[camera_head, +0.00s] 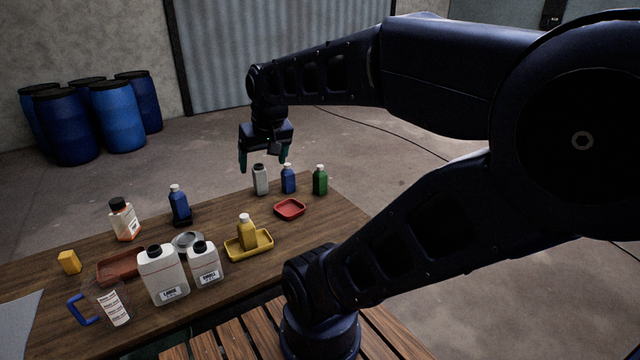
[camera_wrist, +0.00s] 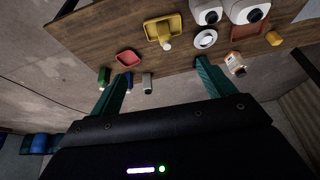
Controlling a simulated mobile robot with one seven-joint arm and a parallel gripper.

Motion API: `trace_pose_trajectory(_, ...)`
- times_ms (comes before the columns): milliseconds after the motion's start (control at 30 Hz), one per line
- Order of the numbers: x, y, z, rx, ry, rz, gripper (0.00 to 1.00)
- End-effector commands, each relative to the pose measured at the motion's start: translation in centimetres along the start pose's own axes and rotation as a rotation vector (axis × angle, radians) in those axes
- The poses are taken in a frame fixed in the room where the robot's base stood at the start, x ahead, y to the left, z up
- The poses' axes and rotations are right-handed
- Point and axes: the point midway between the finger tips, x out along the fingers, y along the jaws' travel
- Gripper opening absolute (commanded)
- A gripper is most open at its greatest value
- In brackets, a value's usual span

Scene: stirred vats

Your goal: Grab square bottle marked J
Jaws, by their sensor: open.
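No letter J is legible on any bottle. Bottles with white caps stand on the wooden table: a grey one (camera_head: 260,182), a blue one (camera_head: 288,181) and a green one (camera_head: 320,182) in a row at the far right end. Another blue bottle (camera_head: 179,204) stands on a dark base at the far left, and a yellow bottle (camera_head: 246,233) stands in a yellow tray (camera_head: 262,246). My gripper (camera_head: 264,161) is open and empty above the row. In the wrist view, the grey bottle (camera_wrist: 147,84) shows between the fingers, and the blue (camera_wrist: 129,83) is beside the left finger.
A red tray (camera_head: 290,208) lies in front of the row. Blue barrels (camera_head: 119,115) stand on the floor behind.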

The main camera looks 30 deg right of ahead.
Motion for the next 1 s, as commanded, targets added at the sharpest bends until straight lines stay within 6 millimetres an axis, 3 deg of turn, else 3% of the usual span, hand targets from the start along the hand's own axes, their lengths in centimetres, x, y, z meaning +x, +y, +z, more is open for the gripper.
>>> trace_pose_trajectory(467, 4.3, 5.3, -11.3, 0.292, -0.036, 0.016, 0.82)
trace_pose_trajectory(1000, 13.6, 14.6, -21.6, 0.618, -0.058, 0.109, 0.82)
